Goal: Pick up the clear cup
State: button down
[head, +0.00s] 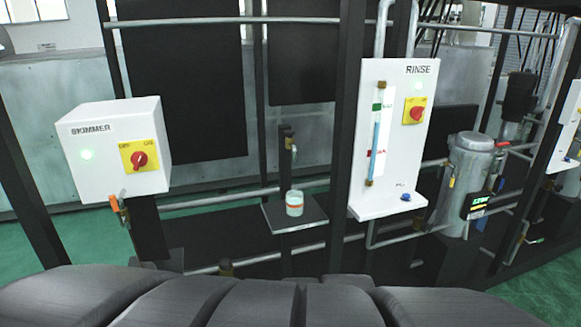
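The clear cup (294,203) stands upright on a small dark shelf (312,219) near the middle of the head view. It is see-through, with an orange-red band around it and pale content or a pale wall showing. A small tap (289,143) on a dark post is above and slightly left of the cup. My gripper is not in view. Dark rounded parts across the bottom edge hide the floor there, and I cannot tell which parts they are.
A white SKIMMER box (110,150) with a red knob is left of the shelf. A white RINSE panel (392,140) with a gauge tube is close to its right. Grey pipes (250,190) run behind. A grey metal canister (468,180) stands farther right. Green floor (90,235) shows lower left.

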aim_at(295, 203)
jog(key=i+j, duration=0.75)
jog(key=i+z, duration=0.05)
jog(key=i, duration=0.05)
